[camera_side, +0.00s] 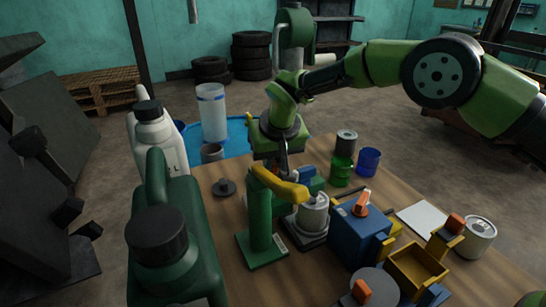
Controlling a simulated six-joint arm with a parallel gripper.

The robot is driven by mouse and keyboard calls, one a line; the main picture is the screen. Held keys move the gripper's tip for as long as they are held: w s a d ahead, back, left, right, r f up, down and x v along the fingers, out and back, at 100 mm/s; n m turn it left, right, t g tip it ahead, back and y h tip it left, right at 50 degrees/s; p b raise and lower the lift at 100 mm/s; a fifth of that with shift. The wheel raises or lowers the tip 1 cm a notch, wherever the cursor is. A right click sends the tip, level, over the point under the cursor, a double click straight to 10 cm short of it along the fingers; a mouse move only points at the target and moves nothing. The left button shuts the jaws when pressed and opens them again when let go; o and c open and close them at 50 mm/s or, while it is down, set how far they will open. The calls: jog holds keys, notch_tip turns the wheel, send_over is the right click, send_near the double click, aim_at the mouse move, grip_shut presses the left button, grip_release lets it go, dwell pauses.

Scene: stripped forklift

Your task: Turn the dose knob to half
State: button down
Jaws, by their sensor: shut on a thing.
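My gripper (284,168) points down at the middle of the table, just behind a yellow arm (279,186) on a green post (260,225). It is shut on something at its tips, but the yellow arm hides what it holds. A small blue part (305,175) shows just right of the tips; I cannot tell whether they touch it. An orange knob (362,200) sits on top of a blue box (358,233), right of and apart from my gripper. I cannot tell which part is the dose knob.
A grey canister (313,214) stands between the post and the blue box. Large green (165,255) and white (160,135) jugs stand at left. Green (341,171) and blue (368,161) cups stand behind. A yellow tray (415,269) and a can (477,237) are at right.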

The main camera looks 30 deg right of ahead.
jog(key=c, duration=1.2)
grip_release()
jog(key=shift+o, duration=0.2)
jog(key=v, duration=1)
